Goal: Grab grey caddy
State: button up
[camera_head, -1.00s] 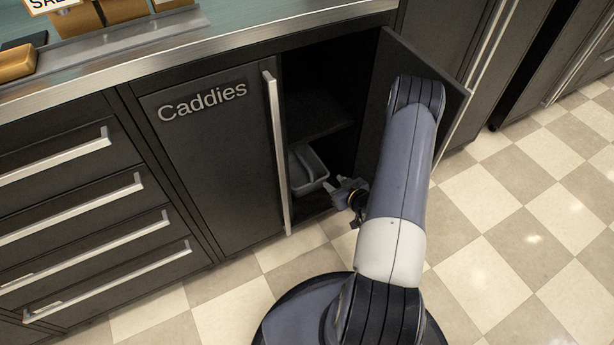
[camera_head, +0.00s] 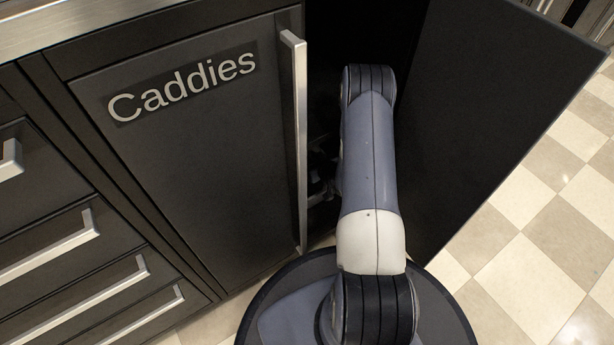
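The cabinet (camera_head: 190,130) labelled "Caddies" has its left door shut and its right door (camera_head: 490,110) standing open. My arm reaches into the dark opening between them. My gripper (camera_head: 318,182) is in deep shadow inside the cabinet, partly hidden by the left door's handle and my arm. Its fingers cannot be made out. The grey caddy is not visible now; the left door and my arm cover the lower shelf area where it stood in the earlier view.
The left door's vertical handle (camera_head: 300,140) is close to the left of my arm. The open door is close on the right. Drawers with bar handles (camera_head: 50,255) are at the left. Checkered floor (camera_head: 540,260) is free at the right.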

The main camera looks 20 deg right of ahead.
grip_shut()
dwell(0.6)
